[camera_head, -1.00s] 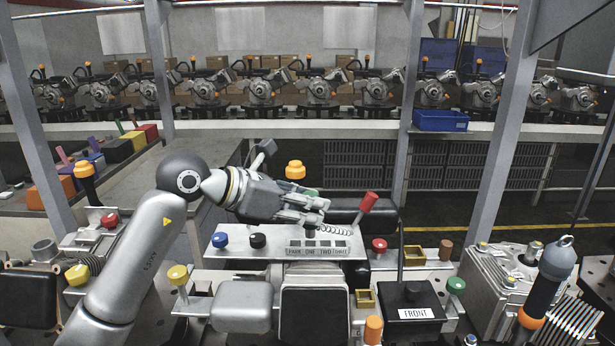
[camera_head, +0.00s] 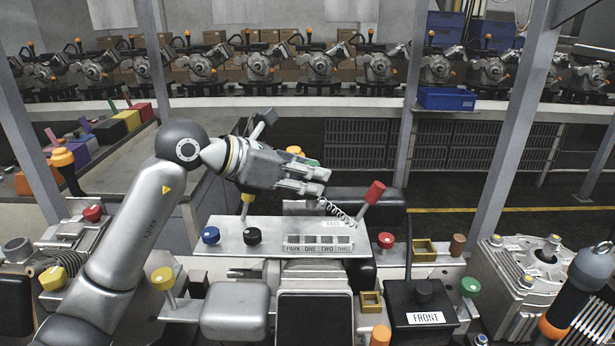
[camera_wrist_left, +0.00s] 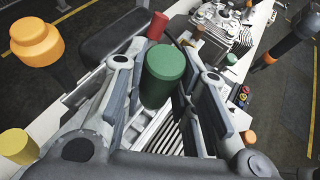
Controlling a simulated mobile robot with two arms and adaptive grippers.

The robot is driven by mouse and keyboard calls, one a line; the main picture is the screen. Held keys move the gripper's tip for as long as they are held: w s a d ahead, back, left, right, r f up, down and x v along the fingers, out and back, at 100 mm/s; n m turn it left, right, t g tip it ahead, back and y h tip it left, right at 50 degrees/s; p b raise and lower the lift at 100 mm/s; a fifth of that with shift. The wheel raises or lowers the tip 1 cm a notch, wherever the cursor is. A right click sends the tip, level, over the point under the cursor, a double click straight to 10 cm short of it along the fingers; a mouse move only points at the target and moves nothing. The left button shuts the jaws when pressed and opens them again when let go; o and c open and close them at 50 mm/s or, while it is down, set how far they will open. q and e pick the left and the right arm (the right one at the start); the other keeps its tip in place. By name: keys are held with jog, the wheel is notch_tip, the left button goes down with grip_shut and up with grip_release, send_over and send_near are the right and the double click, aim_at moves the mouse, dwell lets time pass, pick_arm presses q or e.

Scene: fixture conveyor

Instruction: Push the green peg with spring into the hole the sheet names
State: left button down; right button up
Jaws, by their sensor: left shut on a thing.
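My left gripper (camera_head: 318,182) is shut on the green peg (camera_wrist_left: 165,75), which stands between the fingers in the left wrist view. In the head view only a bit of green (camera_head: 311,163) shows behind the fingers. A coiled spring (camera_head: 341,212) runs from the fingertips down toward the red handle's base. Below the gripper, apart from it, is the metal plate (camera_head: 275,232) with dark square openings (camera_head: 326,239) labelled PARK, ONE, TWO, THREE. A small white label (camera_head: 332,226) sits behind them, its text not clearly legible. My right gripper is out of view.
A black box (camera_head: 420,298) marked FRONT is at right.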

aim_at(307, 207)
pick_arm(q)
jog(key=shift+w+f, duration=0.2)
jog(key=shift+f, duration=0.3)
notch_tip(307, 207, down, 2)
jog(key=shift+s+f+b, duration=0.1)
jog(key=shift+s+b, duration=0.05)
jog(key=shift+b, duration=1.05)
jog(key=shift+f+b, duration=0.35)
notch_tip(307, 207, down, 3)
jog(key=b, duration=0.2)
jog(key=shift+f+b, duration=0.15)
jog(key=shift+b, duration=0.25)
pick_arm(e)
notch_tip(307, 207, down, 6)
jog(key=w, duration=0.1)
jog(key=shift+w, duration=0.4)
pick_arm(q)
jog(key=shift+f, duration=0.2)
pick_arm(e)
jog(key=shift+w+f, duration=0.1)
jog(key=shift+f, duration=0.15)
pick_arm(q)
jog(key=shift+f+b, duration=1)
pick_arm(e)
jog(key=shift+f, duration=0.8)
pick_arm(q)
jog(key=shift+f, duration=0.2)
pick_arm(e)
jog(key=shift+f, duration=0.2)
